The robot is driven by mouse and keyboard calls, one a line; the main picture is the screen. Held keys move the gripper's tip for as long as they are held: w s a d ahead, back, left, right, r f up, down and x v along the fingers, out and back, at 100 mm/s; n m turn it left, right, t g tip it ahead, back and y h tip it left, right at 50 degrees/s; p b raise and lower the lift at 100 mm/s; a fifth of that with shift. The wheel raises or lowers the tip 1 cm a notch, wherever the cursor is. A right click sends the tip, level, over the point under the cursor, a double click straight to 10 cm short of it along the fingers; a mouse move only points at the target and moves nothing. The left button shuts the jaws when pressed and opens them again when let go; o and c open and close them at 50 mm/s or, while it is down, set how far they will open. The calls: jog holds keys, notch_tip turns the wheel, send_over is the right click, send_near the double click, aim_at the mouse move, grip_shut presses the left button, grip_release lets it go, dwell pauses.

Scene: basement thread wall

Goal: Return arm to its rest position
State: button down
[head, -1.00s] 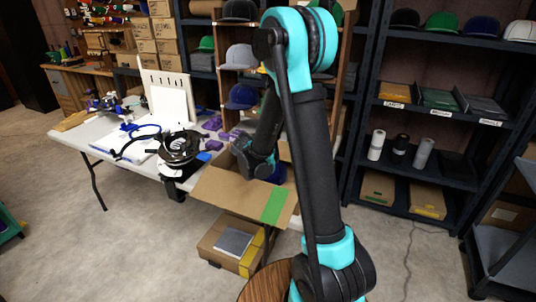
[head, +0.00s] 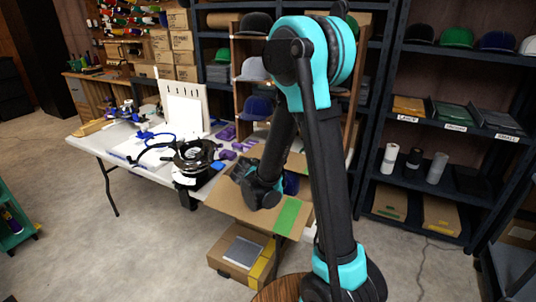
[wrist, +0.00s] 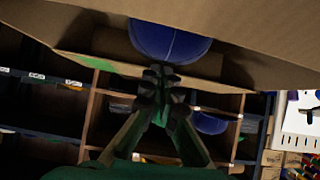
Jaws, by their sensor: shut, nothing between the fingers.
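My arm crosses the middle of the head view and bends down over an open cardboard box (head: 236,203) at the table's right end. My gripper (wrist: 163,76) shows in the wrist view with its fingers together and nothing between them. In the head view its fingertips are hidden behind my dark wrist. A blue cap (wrist: 170,42) lies in the box, just beyond the fingertips in the wrist view. A little of that cap (head: 291,184) shows to the right of my wrist in the head view. I cannot tell whether the fingertips touch it.
The white table (head: 92,146) holds a black round fixture (head: 196,155) close left of the box. A cubby shelf with caps (head: 255,107) stands behind. Dark shelving (head: 455,145) stands at right. Another box (head: 240,250) is low in front.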

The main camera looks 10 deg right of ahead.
jog(key=s+d+r+n+y, duration=0.1)
jog(key=s+d+n+y, duration=0.1)
jog(key=s, duration=0.2)
jog(key=s+d+r+n+g+y, duration=0.1)
jog(key=s+d+r+n+y, duration=0.1)
jog(key=s, duration=0.3)
jog(key=s+d+r+n+g+y, duration=0.1)
jog(key=s+d+r+n+y, duration=0.1)
jog(key=s, duration=0.2)
jog(key=shift+s+r, duration=0.1)
jog(key=shift+s, duration=0.05)
jog(key=s+f+g, duration=0.1)
jog(key=s+f, duration=0.1)
jog(key=s, duration=0.2)
jog(key=s+f+g, duration=0.1)
jog(key=s+f, duration=0.2)
jog(key=s, duration=0.1)
jog(key=s+f+g, duration=0.1)
jog(key=s+f, duration=0.1)
jog(key=s, duration=0.2)
jog(key=shift+s+f+n, duration=0.15)
jog(key=shift+s+n, duration=0.15)
jog(key=shift+w, duration=0.1)
jog(key=shift+a, duration=0.15)
